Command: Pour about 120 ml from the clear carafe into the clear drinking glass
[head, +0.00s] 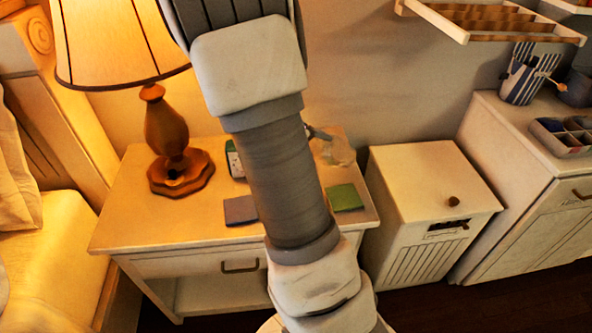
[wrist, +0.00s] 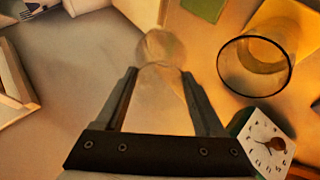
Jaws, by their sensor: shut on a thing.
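My gripper (wrist: 160,74) is shut on the clear carafe (wrist: 163,100), whose see-through body shows between the two fingers in the wrist view. In the head view the carafe (head: 337,151) shows as a pale, clear shape just right of my arm, over the back right of the nightstand; it looks tilted. The liquid level in it cannot be made out. The clear drinking glass (wrist: 254,66) with a dark rim stands to the right of the carafe in the wrist view, apart from it. It looks empty. In the head view the glass is hidden behind my arm.
The nightstand (head: 130,215) holds a lamp (head: 167,135), a small clock (wrist: 266,140) near the glass, a green square (head: 345,197) and a grey-purple square (head: 240,210). A white hamper (head: 425,175) stands to the right. A wall shelf (head: 490,28) hangs above.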

